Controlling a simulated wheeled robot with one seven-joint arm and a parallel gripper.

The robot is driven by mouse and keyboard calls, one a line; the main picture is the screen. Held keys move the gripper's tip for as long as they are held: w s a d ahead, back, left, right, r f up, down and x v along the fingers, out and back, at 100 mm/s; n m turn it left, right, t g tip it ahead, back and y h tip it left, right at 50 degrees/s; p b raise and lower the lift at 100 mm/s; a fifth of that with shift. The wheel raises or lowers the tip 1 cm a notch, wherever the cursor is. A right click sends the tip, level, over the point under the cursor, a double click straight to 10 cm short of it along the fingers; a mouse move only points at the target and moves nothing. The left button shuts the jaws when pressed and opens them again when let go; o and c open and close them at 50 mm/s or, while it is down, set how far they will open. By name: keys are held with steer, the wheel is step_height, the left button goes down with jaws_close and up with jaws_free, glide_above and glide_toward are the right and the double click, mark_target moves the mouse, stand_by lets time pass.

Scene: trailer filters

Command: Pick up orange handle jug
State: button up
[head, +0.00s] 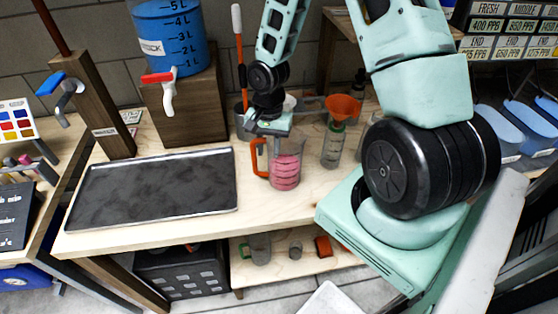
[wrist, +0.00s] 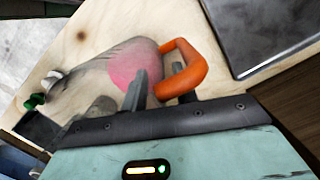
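The jug (head: 286,170) is clear, holds pink contents and has an orange handle (head: 257,158) on its left side. It stands upright on the wooden workbench. My gripper (head: 268,132) is just above the handle, pointing down. In the wrist view the jug's pink body (wrist: 128,68) and the orange handle (wrist: 196,70) are close to my gripper (wrist: 157,80). Its two grey fingers are apart, one in front of the jug's body and the other by the handle's loop. I cannot tell whether either finger touches the handle.
A dark metal tray (head: 155,190) lies left of the jug. A bottle with an orange funnel (head: 342,107) stands to the right. A blue dispenser (head: 168,35) with a tap sits on a wooden box (head: 190,112) behind. A lower shelf (head: 290,262) holds small items.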

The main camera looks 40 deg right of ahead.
jaws_close()
steer(key=shift+w, duration=0.1)
stand_by(1.2)
